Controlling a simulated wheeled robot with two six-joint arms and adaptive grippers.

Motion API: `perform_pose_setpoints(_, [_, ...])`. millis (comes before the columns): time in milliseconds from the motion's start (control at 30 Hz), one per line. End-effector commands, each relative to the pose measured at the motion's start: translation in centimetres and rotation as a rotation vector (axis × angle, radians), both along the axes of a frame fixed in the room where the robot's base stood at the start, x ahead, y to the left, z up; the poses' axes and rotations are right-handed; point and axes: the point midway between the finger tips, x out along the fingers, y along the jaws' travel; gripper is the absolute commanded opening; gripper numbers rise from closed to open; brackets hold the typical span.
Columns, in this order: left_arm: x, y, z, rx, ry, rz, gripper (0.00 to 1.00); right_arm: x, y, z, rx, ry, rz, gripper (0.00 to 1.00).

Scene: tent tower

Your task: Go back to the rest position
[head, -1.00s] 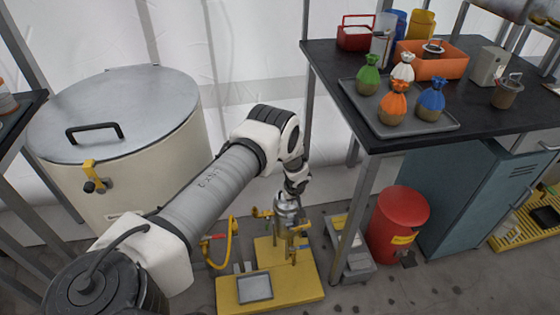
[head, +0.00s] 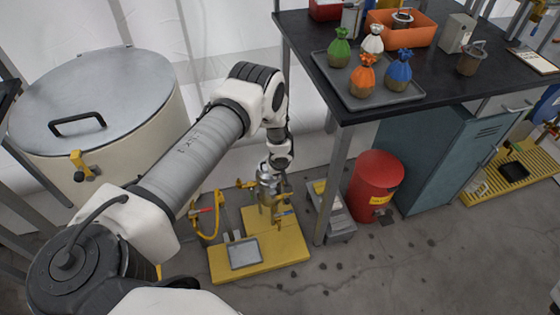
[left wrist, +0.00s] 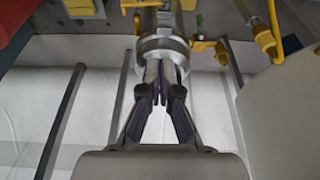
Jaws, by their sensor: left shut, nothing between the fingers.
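My left arm reaches in from the left in the head view. Its gripper (head: 272,170) points down, close above a metal cylinder (head: 268,187) on a yellow stand (head: 232,262). In the left wrist view my left gripper (left wrist: 160,66) is shut and empty. Its fingertips lie in front of the round metal collar (left wrist: 162,44) of the cylinder; I cannot tell whether they touch it. My right gripper is not in view.
A large lidded drum (head: 100,100) stands left of the arm. A black table (head: 440,100) stands at the right, holding a tray (head: 400,98) of tied sacks. A red bin (head: 377,185) and blue cabinet (head: 425,160) stand below it. Open floor lies in front.

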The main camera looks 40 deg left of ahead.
Motion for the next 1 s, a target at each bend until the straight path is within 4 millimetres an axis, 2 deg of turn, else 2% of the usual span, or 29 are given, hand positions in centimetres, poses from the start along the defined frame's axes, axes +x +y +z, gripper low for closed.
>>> perform_pose_setpoints(33, [-0.5, -0.6, 0.8, 0.001, 0.003, -0.004, 0.00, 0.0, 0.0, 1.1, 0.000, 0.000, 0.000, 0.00])
perform_pose_setpoints(100, [-1.1, -1.4, 1.0, 0.000, 0.002, -0.005, 0.00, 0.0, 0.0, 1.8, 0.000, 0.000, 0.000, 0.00])
perform_pose_setpoints(400, [-2.5, -3.2, 1.2, 0.000, -0.002, -0.002, 0.00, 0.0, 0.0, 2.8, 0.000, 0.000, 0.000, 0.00])
perform_pose_setpoints(667, [-2.5, -3.3, 1.1, -0.001, -0.004, 0.002, 0.00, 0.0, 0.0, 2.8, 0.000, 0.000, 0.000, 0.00])
perform_pose_setpoints(767, [-1.5, -3.5, 2.1, -0.001, -0.022, -0.003, 0.00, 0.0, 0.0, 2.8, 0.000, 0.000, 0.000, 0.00])
perform_pose_setpoints(800, [-1.5, -4.3, 2.9, -0.005, -0.017, -0.013, 0.00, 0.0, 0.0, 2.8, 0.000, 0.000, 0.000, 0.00])
perform_pose_setpoints(867, [-4.9, -5.6, 2.7, -0.034, 0.046, 0.040, 0.00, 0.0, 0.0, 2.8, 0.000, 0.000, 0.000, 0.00])
perform_pose_setpoints(967, [-12.0, -9.1, 2.6, -0.141, 0.183, 0.122, 0.00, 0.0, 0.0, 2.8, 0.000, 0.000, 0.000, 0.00])
perform_pose_setpoints(1000, [-15.3, -10.8, 3.0, -0.195, 0.244, 0.125, 0.00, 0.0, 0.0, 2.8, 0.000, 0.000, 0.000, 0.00])
